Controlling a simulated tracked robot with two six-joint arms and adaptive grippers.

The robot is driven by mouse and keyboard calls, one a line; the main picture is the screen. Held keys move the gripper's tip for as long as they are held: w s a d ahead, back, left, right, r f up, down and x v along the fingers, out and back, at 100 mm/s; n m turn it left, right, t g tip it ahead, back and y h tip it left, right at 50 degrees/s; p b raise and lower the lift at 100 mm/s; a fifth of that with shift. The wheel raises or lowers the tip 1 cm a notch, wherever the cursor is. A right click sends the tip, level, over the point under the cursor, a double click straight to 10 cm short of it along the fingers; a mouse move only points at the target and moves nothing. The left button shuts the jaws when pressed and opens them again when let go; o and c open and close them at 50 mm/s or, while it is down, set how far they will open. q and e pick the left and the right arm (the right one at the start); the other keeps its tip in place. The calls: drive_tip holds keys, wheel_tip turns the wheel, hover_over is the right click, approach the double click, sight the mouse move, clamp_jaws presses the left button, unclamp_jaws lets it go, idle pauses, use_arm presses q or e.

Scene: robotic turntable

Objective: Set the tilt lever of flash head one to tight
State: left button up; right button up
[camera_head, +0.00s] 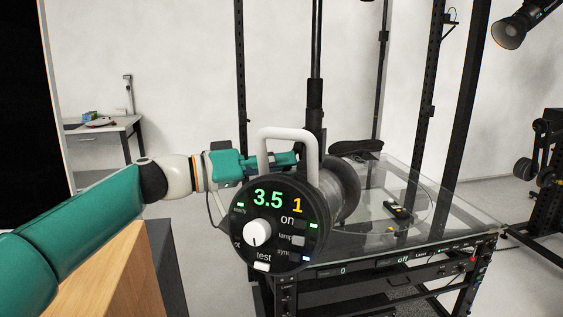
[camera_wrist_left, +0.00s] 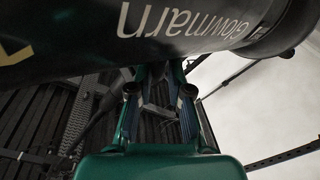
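Flash head one (camera_head: 275,229), a round black unit showing a green 3.5 and an orange 1, is mounted at a dark vertical stand (camera_head: 315,100). A white loop handle (camera_head: 287,133) rises over it. My left gripper (camera_head: 285,159) reaches in from the left, behind the handle and just above the head. In the left wrist view the head's lettered black barrel (camera_wrist_left: 170,25) crosses the top and hides the far ends of the fingers (camera_wrist_left: 160,88). The fingers stand apart, with nothing clearly held between them. I cannot make out the tilt lever. My right gripper is not in view.
A glass-topped turntable rig (camera_head: 455,210) stands behind and right of the head, with a small black and yellow device (camera_head: 398,210) on it. Dark uprights rise around it. A wooden block (camera_head: 118,270) is at the lower left. A side table (camera_head: 105,128) stands further back.

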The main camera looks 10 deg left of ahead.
use_arm(q)
clamp_jaws()
